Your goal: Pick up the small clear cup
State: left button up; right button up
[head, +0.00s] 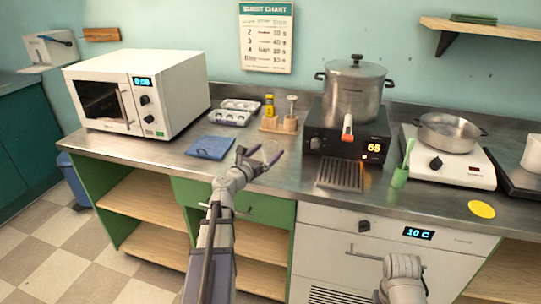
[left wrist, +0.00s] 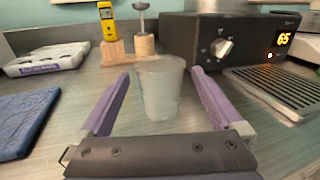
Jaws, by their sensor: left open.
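The small clear cup (left wrist: 160,88) stands upright on the metal counter in the left wrist view. It is see-through and slightly frosted. My left gripper (left wrist: 162,90) is open, with one purple finger on each side of the cup. Gaps show between the fingers and the cup, so it is not held. In the head view my left gripper (head: 264,154) is low over the counter, and the cup is hard to make out there. Part of my right arm shows at the bottom right of the head view, but I cannot see its gripper.
A blue cloth (head: 210,147) lies to the left, near a white tray (head: 234,112). A black heater (head: 346,138) with a steel pot (head: 355,90) and a metal grille (head: 340,175) are to the right.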

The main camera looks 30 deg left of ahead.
aim_at(274, 145)
pick_arm(q)
jog(key=shift+w+d, duration=0.1)
jog(key=shift+w, duration=2.6)
jog(key=shift+c, duration=0.4)
jog(key=c, duration=1.2)
jog(key=shift+o, duration=0.2)
jog(key=shift+r, duration=0.1)
notch_tip(274, 145, up, 10)
jog(key=p, duration=1)
jog(key=shift+s, duration=0.1)
